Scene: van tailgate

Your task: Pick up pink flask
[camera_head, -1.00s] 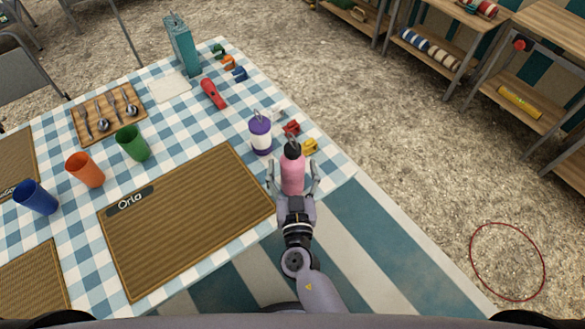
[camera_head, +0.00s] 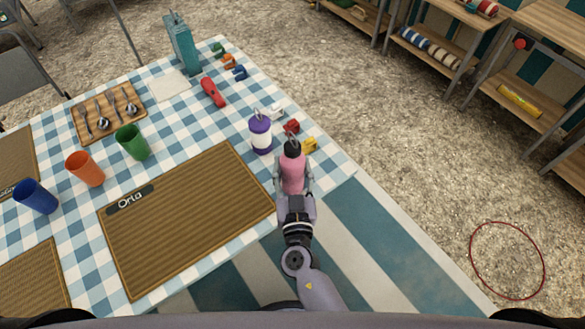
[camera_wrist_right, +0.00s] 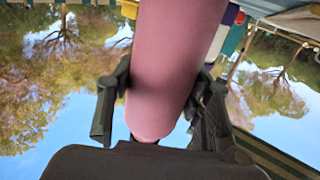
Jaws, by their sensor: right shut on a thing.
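The pink flask (camera_head: 292,174) with a black cap stands upright near the table's right front edge in the head view. My right gripper (camera_head: 293,188) is shut on it, with one finger on each side of its body. In the right wrist view the pink flask (camera_wrist_right: 173,65) fills the middle, between the fingers of my right gripper (camera_wrist_right: 160,95). I cannot tell whether the flask's base touches the table. My left gripper is not in view.
A purple and white lantern (camera_head: 261,134) stands just left of the flask. Red (camera_head: 291,127) and yellow (camera_head: 309,145) clips lie behind it. A brown placemat (camera_head: 185,225) marked "Orla" lies to the left.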

